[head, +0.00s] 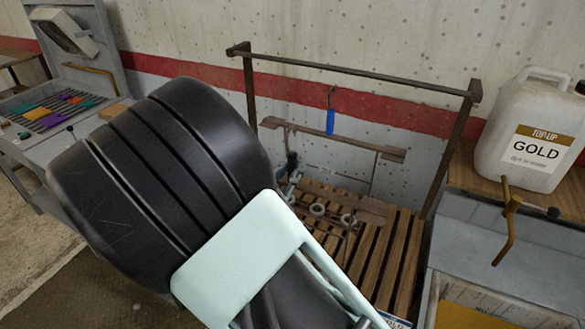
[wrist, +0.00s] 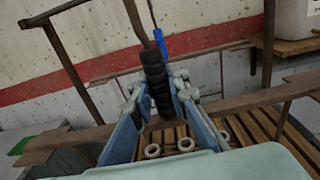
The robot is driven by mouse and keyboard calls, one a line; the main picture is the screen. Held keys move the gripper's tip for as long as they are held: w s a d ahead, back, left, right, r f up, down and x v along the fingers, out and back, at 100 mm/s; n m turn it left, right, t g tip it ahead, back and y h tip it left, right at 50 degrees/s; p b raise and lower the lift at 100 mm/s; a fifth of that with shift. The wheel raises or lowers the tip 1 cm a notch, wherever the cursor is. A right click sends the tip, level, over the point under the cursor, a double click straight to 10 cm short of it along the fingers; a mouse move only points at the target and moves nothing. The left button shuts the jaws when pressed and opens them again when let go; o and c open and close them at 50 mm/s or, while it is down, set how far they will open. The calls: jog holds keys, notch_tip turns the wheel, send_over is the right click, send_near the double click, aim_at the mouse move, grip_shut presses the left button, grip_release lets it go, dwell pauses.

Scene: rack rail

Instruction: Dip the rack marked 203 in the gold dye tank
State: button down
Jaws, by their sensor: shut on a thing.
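My gripper (wrist: 152,110) is shut on a black ribbed grip (wrist: 155,75), seen between its blue finger pads in the wrist view. In the head view the gripper (head: 290,180) is mostly behind my dark arm link. The grip appears to belong to a brown rack (head: 390,153), whose bar, thin rods and lower slat show over a slatted wooden deck. I cannot read a 203 mark. A grey tank (head: 530,265) with a gold panel stands at the right, below a white jug (head: 535,130) labelled TOP-UP GOLD. The tank's inside is hidden.
A brown metal frame with a top rail (head: 350,75) stands over the slatted deck (head: 385,260). A blue piece (head: 330,122) hangs below the rail. Pale rings (head: 318,210) show near the deck. A grey bench with coloured pieces (head: 60,108) is at the left.

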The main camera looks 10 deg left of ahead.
jog(key=shift+r+p, duration=0.9)
jog(key=shift+r, duration=0.45)
jog(key=p+v, duration=0.1)
jog(key=v, duration=0.8)
jog(key=c, duration=2.6)
grip_release()
grip_shut()
jog(key=shift+s+f, duration=0.1)
